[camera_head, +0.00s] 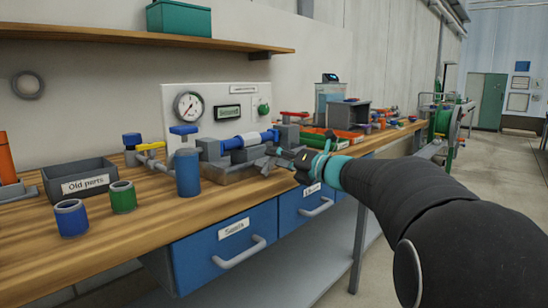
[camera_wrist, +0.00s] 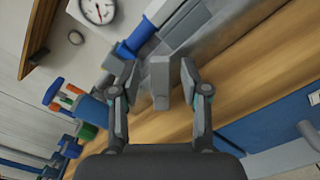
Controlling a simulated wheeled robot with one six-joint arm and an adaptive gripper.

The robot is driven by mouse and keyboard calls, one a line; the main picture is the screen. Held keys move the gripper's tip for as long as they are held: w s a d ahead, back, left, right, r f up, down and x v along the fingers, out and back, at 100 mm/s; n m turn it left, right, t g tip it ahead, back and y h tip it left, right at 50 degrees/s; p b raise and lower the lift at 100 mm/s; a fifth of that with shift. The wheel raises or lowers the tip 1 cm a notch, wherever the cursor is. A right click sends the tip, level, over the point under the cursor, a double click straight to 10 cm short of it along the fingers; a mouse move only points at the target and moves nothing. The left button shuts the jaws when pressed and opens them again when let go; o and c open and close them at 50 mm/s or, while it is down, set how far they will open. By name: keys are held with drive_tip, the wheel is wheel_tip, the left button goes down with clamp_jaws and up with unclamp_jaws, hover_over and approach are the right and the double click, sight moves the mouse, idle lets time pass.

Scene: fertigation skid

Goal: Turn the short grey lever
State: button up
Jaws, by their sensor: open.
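My gripper (camera_head: 272,160) is at the front of the valve assembly on the wooden bench, with its fingers reaching toward the grey blocks and blue pipe fitting. In the wrist view my gripper (camera_wrist: 160,70) is open, one finger on each side of a short grey block-like piece (camera_wrist: 159,84), which looks like the short grey lever. A gap shows between this piece and each finger. In the head view the lever cannot be told apart from the grey fingers and the grey fitting behind them.
A blue-and-white pipe (camera_head: 248,139) runs behind my gripper, below a pressure gauge (camera_head: 189,106). A blue cylinder (camera_head: 187,172) stands to the left, near a blue-handled valve (camera_head: 184,130). An "Old parts" bin (camera_head: 80,176) is farther left. Blue drawers (camera_head: 226,255) lie below the bench edge.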

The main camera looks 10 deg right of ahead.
drive_tip(key=shift+x, duration=0.95)
clamp_jaws()
